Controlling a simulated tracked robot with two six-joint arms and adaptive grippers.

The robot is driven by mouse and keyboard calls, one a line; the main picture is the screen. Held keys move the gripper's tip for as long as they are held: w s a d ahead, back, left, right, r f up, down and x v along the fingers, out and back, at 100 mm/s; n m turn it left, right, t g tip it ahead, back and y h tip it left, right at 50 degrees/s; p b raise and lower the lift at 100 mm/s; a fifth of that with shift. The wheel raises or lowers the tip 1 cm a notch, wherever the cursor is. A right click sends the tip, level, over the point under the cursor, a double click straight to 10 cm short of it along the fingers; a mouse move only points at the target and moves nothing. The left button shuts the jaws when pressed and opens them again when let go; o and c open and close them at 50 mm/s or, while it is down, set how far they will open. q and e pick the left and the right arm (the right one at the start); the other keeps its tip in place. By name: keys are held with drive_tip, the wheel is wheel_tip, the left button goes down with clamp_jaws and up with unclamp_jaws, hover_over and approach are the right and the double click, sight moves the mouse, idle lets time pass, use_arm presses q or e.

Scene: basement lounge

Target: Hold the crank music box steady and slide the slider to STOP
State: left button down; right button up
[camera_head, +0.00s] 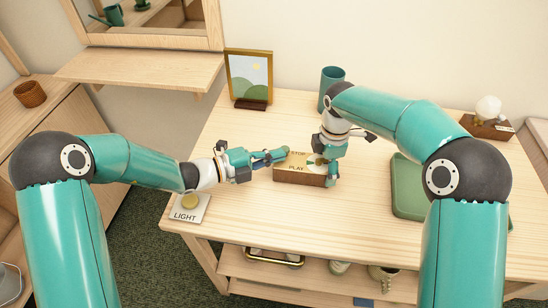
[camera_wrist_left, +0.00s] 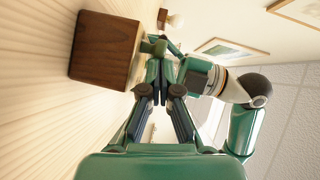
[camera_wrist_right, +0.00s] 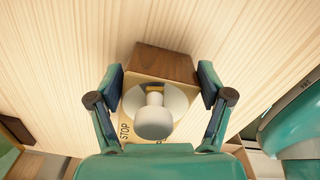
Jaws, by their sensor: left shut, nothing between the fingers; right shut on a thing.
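The music box (camera_head: 287,177) is a wooden block with a pale top marked STOP and PLAY, on the table. In the right wrist view, the box (camera_wrist_right: 165,62) has a white disc and knob (camera_wrist_right: 154,118) on top, with STOP to their left. My right gripper (camera_head: 328,168) is shut on the box, one finger at each side. My left gripper (camera_head: 286,152) is shut and empty, its tips by the STOP edge. In the left wrist view, its fingertips (camera_wrist_left: 162,58) are beside the box (camera_wrist_left: 105,50). I cannot make out the slider.
A LIGHT plate with a yellow button (camera_head: 190,201) is at the table's front left. A picture frame (camera_head: 249,79) and teal cup (camera_head: 331,77) stand behind. A green tray (camera_head: 408,190) lies right; a white globe on a wooden base (camera_head: 488,118) stands at back right.

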drive_tip(key=shift+s+a, duration=0.2)
use_arm(q)
drive_tip(key=s, duration=0.1)
drive_tip(key=s+a, duration=0.1)
drive_tip(key=s+r, duration=0.1)
drive_tip(key=s, duration=0.1)
drive_tip(key=shift+a, duration=0.15)
drive_tip(key=v, duration=0.9)
drive_tip(key=shift+a, duration=0.35)
use_arm(e)
drive_tip(key=shift+w+d, duration=0.1)
use_arm(q)
drive_tip(key=shift+s, duration=0.1)
use_arm(e)
drive_tip(key=o, duration=1.4)
